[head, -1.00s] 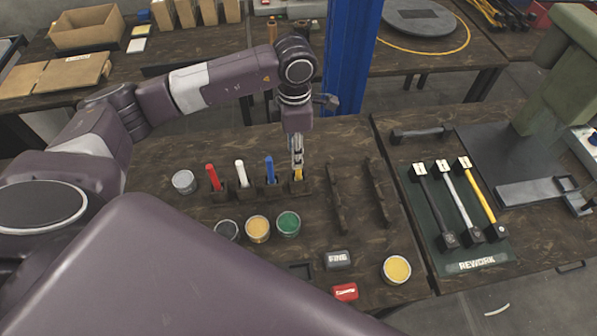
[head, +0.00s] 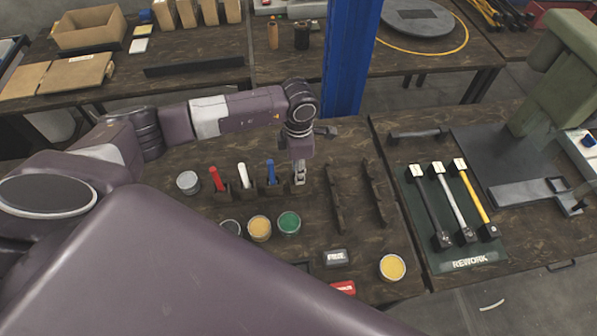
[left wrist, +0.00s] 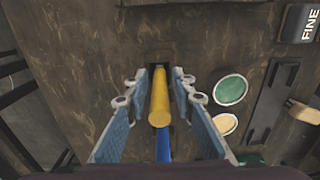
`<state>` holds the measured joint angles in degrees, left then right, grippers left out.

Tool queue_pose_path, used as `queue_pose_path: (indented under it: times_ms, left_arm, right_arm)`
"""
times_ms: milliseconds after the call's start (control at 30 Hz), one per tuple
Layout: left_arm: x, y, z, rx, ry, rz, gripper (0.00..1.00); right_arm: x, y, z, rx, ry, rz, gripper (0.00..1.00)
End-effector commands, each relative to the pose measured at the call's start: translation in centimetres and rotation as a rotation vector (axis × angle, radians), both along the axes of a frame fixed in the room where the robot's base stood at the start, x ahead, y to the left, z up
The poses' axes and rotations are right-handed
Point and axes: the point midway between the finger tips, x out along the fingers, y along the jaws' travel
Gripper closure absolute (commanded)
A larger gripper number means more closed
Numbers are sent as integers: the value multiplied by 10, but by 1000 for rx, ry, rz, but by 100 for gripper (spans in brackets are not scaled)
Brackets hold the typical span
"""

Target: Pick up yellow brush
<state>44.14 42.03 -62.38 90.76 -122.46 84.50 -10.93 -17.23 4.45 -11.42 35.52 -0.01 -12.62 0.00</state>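The yellow brush's handle (left wrist: 158,105) stands upright between the fingers of my left gripper (left wrist: 158,80) in the left wrist view. The two blue-padded fingers are apart, one on each side of the handle, with a visible gap to it. In the head view my left gripper (head: 299,178) points down over the rightmost dark holder (head: 301,189), and hides most or all of the yellow brush. My right gripper is not in view.
Beside it stand a blue brush (head: 271,173), a white brush (head: 242,174) and a red brush (head: 216,179) in holders. A green pot (head: 289,222) and a yellow pot (head: 259,228) are in front. Dark racks (head: 335,198) lie to the right.

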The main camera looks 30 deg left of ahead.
Motion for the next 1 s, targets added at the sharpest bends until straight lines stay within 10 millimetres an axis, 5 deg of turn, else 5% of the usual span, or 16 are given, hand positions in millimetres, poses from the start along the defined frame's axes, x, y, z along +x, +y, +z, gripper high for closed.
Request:
queue_pose_path:
  times_ms: [200,633,1000]
  left_arm:
    - [0,0,0,0,0,1,100]
    - [1,0,8,0,-1,1,100]
    - [3,0,72,-1,-7,0,100]
  right_arm:
    - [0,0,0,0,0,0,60]
    - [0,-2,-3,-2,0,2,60]
    - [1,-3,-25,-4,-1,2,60]
